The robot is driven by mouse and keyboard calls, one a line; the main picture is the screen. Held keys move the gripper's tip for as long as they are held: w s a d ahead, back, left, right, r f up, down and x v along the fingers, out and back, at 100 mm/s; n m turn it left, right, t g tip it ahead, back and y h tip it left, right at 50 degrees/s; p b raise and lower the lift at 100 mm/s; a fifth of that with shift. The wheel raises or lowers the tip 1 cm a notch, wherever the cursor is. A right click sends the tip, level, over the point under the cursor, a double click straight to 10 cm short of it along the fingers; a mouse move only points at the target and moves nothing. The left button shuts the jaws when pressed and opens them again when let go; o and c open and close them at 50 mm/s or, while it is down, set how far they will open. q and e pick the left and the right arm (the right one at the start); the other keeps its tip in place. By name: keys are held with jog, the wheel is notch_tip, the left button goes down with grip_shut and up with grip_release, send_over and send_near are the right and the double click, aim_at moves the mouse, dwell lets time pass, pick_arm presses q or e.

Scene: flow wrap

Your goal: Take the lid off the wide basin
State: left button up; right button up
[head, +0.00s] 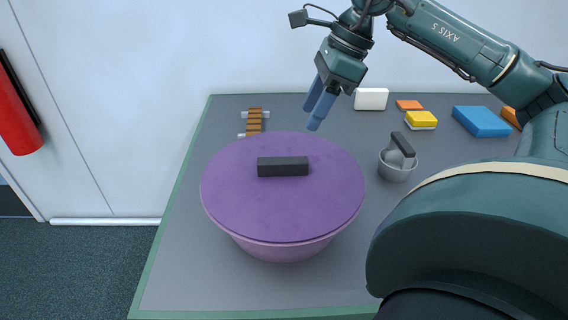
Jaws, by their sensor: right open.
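A wide purple basin (280,248) stands on the grey table, left of its middle. Its flat round purple lid (285,205) sits on top and covers the opening. A black block-shaped handle (283,167) stands at the lid's centre. My right gripper (315,112) has blue fingers and is open and empty. It shows behind and to the right of the handle, near the lid's far edge, and appears to be above the table without touching the lid. My left gripper is not in view. The inside of the basin is hidden.
A small grey pot with a black-handled object (397,165) stands right of the basin. Behind are a brown slatted piece (254,121), a white block (371,99), a yellow-white block (421,120), and a blue box (482,122). The table's front left is clear.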

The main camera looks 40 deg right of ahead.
aim_at(283, 160)
jog(key=x, duration=0.7)
jog(key=shift+a+f, duration=0.1)
jog(key=shift+f, duration=0.1)
jog(key=p+x, duration=0.1)
jog(key=x, duration=0.4)
jog(key=shift+w+a, duration=0.15)
jog(key=shift+w, duration=0.05)
jog(key=shift+f, duration=0.2)
jog(key=shift+f, duration=0.1)
grip_shut()
